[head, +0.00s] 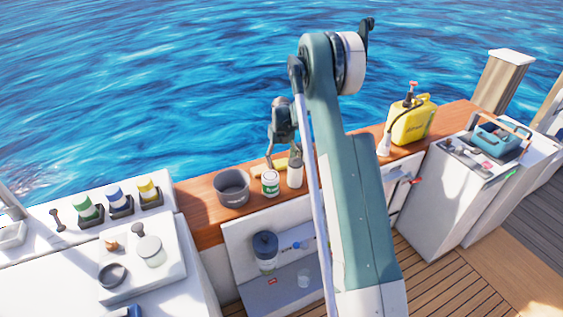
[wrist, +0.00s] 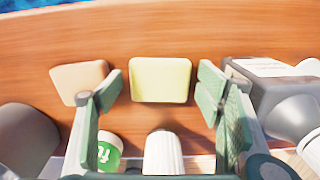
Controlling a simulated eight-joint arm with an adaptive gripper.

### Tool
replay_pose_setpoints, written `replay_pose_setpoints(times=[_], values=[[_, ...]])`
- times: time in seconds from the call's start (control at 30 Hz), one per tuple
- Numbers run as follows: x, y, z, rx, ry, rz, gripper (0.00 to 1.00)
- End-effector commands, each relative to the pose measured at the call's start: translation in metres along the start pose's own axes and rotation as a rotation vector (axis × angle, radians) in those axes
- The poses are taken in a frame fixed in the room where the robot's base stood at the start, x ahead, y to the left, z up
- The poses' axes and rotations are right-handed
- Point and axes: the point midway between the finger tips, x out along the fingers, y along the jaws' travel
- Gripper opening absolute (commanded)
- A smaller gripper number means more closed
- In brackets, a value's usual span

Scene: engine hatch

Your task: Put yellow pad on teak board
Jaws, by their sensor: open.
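The yellow pad (wrist: 160,79) lies on the orange-brown wooden ledge (wrist: 225,35), centred between my fingers in the wrist view. It also shows in the head view (head: 281,163), partly covered by my gripper. My gripper (wrist: 160,96) is open and empty, with one green finger on each side of the pad. In the head view my gripper (head: 284,150) hangs over the ledge (head: 203,216). I cannot tell its exact height above the pad. A tan pad (wrist: 79,80) lies left of the yellow one, its edge close to my left finger. No separate teak board is clearly distinguishable.
A grey pot (head: 232,190), a green-labelled can (head: 271,184) and a white-capped bottle (head: 295,173) stand near my gripper. Grey and white containers (wrist: 285,95) are close to my right finger. A yellow jerrycan (head: 411,121) stands farther right. Water lies beyond the ledge.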

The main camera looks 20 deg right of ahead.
Motion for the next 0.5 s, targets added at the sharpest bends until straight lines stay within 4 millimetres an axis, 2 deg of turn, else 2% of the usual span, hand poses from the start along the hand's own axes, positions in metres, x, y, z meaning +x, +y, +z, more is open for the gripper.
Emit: replay_pose_setpoints(times=[0.27, 0.5], values=[[-0.025, 0.0, 0.0, 0.0, 0.0, 0.0, 0.66], [-0.063, 0.0, 0.0, 0.0, 0.001, -0.001, 0.66]])
